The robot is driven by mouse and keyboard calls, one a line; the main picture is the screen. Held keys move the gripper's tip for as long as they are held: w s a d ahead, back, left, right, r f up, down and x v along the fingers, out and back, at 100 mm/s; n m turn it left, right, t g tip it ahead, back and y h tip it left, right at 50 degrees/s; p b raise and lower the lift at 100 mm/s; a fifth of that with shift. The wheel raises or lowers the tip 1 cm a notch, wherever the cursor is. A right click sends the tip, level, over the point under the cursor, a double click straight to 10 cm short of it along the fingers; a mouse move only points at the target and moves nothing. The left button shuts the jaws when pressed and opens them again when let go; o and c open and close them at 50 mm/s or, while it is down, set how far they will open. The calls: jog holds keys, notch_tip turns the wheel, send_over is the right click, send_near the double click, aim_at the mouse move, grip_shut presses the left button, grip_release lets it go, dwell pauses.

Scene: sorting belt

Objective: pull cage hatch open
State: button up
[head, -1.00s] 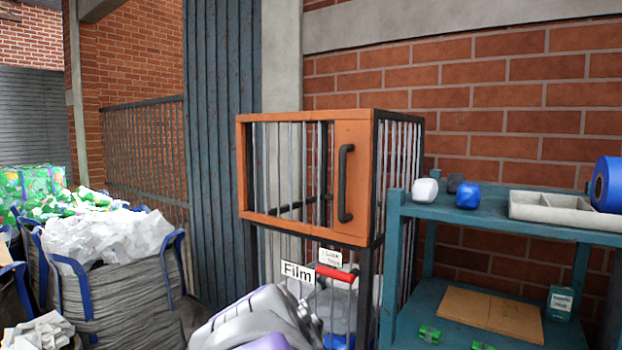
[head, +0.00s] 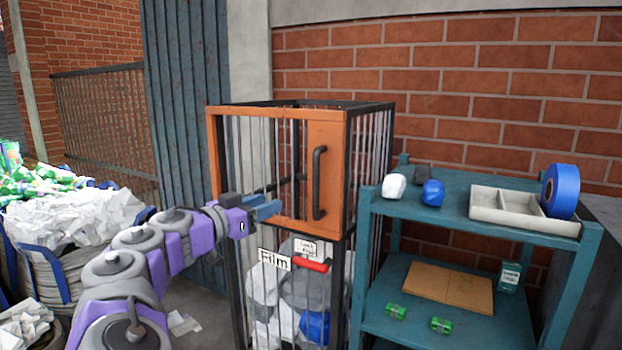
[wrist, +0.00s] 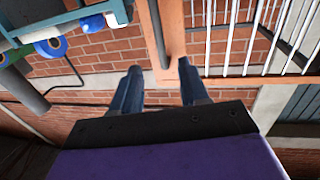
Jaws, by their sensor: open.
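The cage hatch (head: 326,133) is an orange-framed barred door on the upper front of a tall black cage (head: 385,140). It looks closed. Its dark upright handle (head: 318,184) is on the wide orange panel at the right. My gripper (head: 272,208) is open and empty, left of the handle and near the hatch's lower edge; it does not hold the handle. In the wrist view, my open jaws (wrist: 160,82) point towards the orange panel (wrist: 174,25), with a dark upright bar beside it; I cannot tell whether that bar is the handle.
A teal shelf (head: 460,203) stands close on the right, with a grey divided tray (head: 525,213) and a blue roll (head: 562,190). A "Film" sign (head: 274,259) and a red handle (head: 313,265) are below the hatch. Sacks of white scrap (head: 75,215) stand left.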

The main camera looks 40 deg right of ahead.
jog(key=p, duration=0.4)
send_over(315, 212)
jog(key=d, duration=0.1)
jog(key=shift+w+f, duration=0.1)
jog(key=shift+w, duration=0.3)
jog(key=shift+a, duration=0.1)
jog(key=shift+c, duration=0.3)
grip_shut()
jog(key=shift+a, duration=0.1)
